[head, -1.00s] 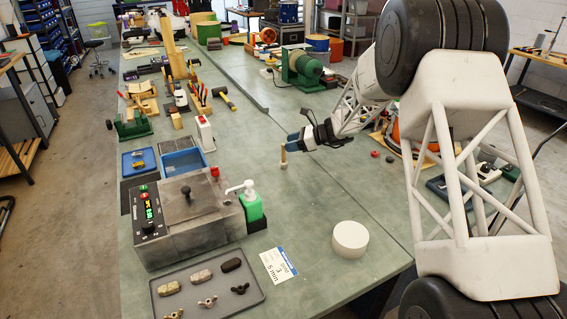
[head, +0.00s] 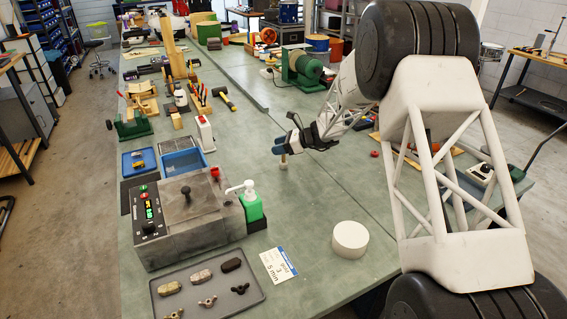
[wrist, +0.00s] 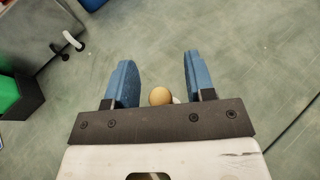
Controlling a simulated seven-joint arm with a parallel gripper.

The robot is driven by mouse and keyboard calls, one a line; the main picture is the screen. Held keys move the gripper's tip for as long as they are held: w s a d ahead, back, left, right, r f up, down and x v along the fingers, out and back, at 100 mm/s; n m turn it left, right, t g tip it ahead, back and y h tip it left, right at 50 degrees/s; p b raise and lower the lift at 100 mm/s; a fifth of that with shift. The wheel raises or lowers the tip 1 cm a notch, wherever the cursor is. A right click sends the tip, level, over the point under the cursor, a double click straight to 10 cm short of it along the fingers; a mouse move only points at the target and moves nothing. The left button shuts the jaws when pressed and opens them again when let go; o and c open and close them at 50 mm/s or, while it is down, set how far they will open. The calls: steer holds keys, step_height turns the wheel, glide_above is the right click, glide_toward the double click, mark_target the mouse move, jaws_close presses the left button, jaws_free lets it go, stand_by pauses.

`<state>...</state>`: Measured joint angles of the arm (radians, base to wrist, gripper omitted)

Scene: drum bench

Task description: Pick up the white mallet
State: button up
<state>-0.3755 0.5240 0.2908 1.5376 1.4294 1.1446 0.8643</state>
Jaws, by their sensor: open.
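The mallet stands upright on the green bench; its pale lower part (head: 283,160) shows below my gripper in the head view. In the wrist view its round tan handle end (wrist: 160,96) faces the camera, with a bit of white beside it. My gripper (head: 279,144) is at the upper part of the mallet and hides it in the head view. In the wrist view the blue fingers of my gripper (wrist: 157,68) are apart, with the handle end between them, nearer their bases. I see no finger touching it.
A grey machine box (head: 185,222) with a green bottle (head: 252,206) stands to the left. A white round block (head: 350,239) and a printed card (head: 279,265) lie nearer the front. A yellow-headed hammer (head: 225,97) lies farther back. The bench around the mallet is clear.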

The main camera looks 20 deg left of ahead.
steer(key=shift+c, duration=0.2)
stand_by(0.3)
jaws_close()
